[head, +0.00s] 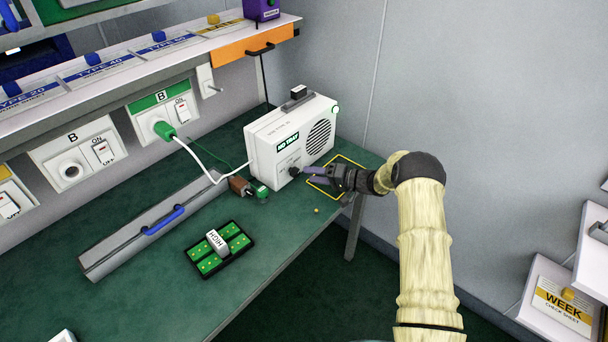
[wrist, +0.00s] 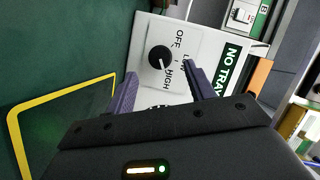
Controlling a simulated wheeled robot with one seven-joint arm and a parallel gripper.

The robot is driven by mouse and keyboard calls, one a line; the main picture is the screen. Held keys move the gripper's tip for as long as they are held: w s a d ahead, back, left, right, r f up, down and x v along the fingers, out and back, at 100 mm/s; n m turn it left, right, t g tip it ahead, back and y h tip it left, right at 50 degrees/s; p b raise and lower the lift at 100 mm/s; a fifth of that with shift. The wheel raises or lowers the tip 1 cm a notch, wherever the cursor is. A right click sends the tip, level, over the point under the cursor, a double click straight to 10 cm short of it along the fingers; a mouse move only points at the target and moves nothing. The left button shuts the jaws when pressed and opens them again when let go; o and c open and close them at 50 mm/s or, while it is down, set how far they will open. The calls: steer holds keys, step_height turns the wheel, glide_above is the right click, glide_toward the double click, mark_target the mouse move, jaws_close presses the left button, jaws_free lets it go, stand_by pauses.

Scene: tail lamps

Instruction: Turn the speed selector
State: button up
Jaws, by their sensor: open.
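The speed selector (wrist: 160,59) is a round black knob on the front of a white box (head: 265,146). In the wrist view it has the marks OFF, LOW and HIGH around it, with LOW partly hidden by a finger. Its light pointer line cannot be read surely. In the head view the knob (head: 294,172) shows at the box's lower front. My gripper (wrist: 160,85) is open in front of the knob, its two purple fingers apart on either side of it in the picture. In the head view my gripper (head: 314,174) is right of the knob; contact cannot be told.
A yellow outline (head: 350,162) marks the bench beside the box. A black tray (head: 207,263) with green pads and a white HIGH block (head: 217,242) lies in front. A green-ended cable and brown plug (head: 240,186) lie left of the box. A long grey cover (head: 135,240) has a blue handle.

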steer(key=v, duration=1.2)
steer(key=shift+b, duration=0.35)
steer(key=shift+d, duration=0.15)
